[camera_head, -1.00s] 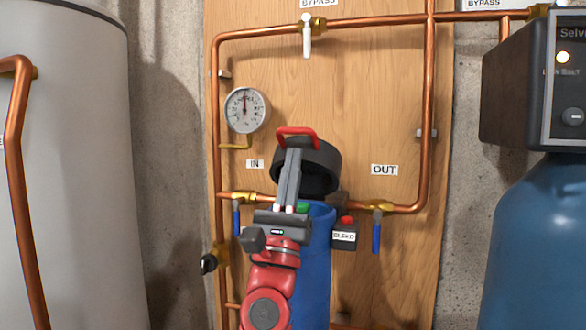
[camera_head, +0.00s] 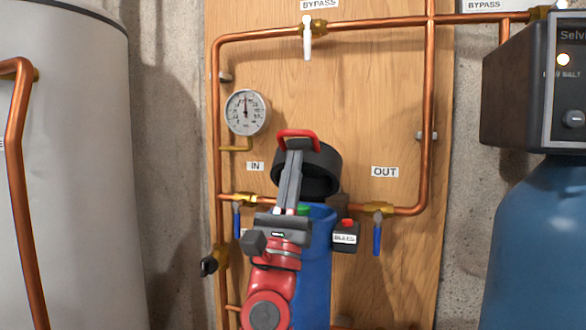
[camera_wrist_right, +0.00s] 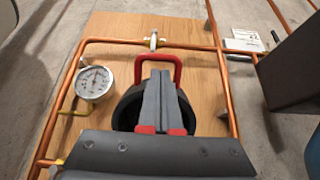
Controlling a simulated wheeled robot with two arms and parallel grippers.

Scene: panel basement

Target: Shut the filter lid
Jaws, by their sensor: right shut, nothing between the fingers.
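The black filter lid (camera_head: 322,172) stands open, tilted up behind the top of the blue filter housing (camera_head: 317,262), with a red handle (camera_head: 297,137) on its upper edge. In the right wrist view the lid (camera_wrist_right: 124,112) and its red handle (camera_wrist_right: 177,68) show behind the fingers. My right gripper (camera_head: 294,150) is shut and empty, its fingers pointing up in front of the lid, tips just below the handle in the picture. I cannot tell whether they touch it. The gripper and red arm hide part of the housing. My left gripper is not in view.
Copper pipes (camera_head: 428,100) frame the wooden panel. A gauge (camera_head: 246,112) is at the left, a bleed box (camera_head: 345,236) right of the housing, and blue-handled valves (camera_head: 377,238) on both sides. A grey tank (camera_head: 70,160) and blue softener (camera_head: 535,250) flank the panel.

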